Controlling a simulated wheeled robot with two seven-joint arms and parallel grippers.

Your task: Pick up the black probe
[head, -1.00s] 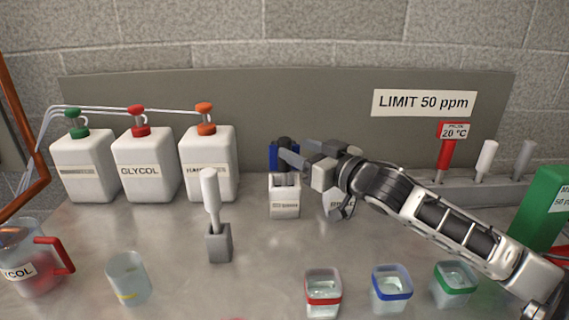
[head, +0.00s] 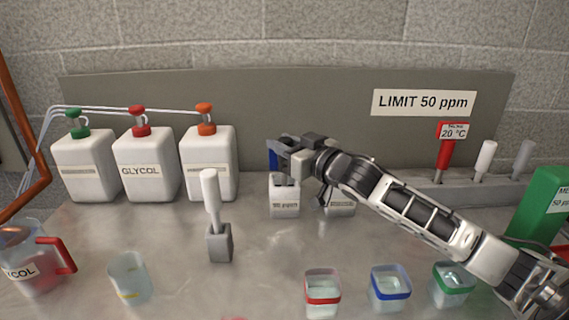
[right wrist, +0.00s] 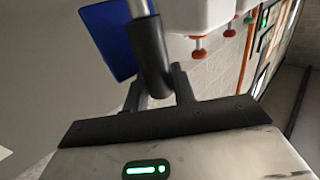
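The black probe (right wrist: 150,55) shows in the right wrist view as a thick dark cylinder with a grey metal rod. In the head view my right gripper (head: 287,152) mostly hides it, above a small white labelled block (head: 285,206). My right gripper (right wrist: 160,88) has one finger on each side of the probe. The fingers look open around it; whether they touch it is hard to tell. My left gripper is not in view.
A blue panel (right wrist: 108,38) stands right behind the probe. A white-handled tool (head: 211,195) in a grey holder (head: 219,243) stands front left. White jugs (head: 208,165) stand at back left. Cups with red (head: 323,300), blue (head: 390,296) and green (head: 453,293) bands line the front.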

